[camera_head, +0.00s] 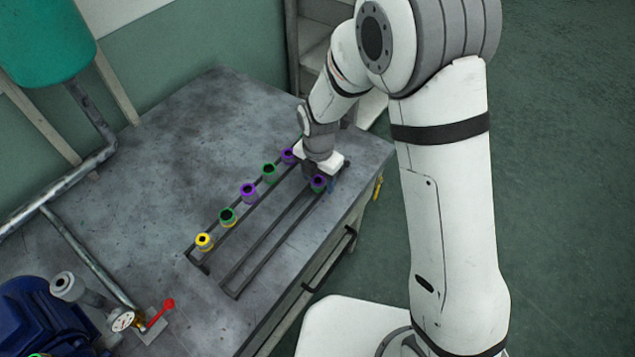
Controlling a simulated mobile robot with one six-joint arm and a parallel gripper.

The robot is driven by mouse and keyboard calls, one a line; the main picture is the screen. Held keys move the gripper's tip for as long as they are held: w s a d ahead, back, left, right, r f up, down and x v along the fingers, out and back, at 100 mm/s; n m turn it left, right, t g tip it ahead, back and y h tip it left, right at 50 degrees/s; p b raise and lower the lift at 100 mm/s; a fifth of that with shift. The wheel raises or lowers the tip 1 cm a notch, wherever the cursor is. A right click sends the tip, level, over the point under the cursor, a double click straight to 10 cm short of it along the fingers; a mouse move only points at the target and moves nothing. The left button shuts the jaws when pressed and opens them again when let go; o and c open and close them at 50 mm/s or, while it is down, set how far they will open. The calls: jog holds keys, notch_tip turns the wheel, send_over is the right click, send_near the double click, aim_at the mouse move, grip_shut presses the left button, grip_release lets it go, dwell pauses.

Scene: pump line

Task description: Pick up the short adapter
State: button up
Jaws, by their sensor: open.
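Several small ring-topped adapters stand in a row on the table's dark rack. From near left to far right along the back rail they are a yellow one (204,242), a green one with yellow below (228,217), a purple one (248,193), a green one (269,173) and a purple one (288,156). Another purple-topped adapter (318,183) is at the right end of the front rail. My gripper (320,181) is open, pointing down right at this last adapter. Its fingers are mostly hidden, and I cannot tell whether they touch it. Which adapter is short is unclear.
The dark two-rail rack (232,290) lies along the front of the grey table (150,180). A pipe with a gauge (123,321) and red-handled valve (168,304) is at lower left, beside a blue pump (35,320). The table behind the rack is clear.

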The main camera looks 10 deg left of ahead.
jog(key=c, duration=1.1)
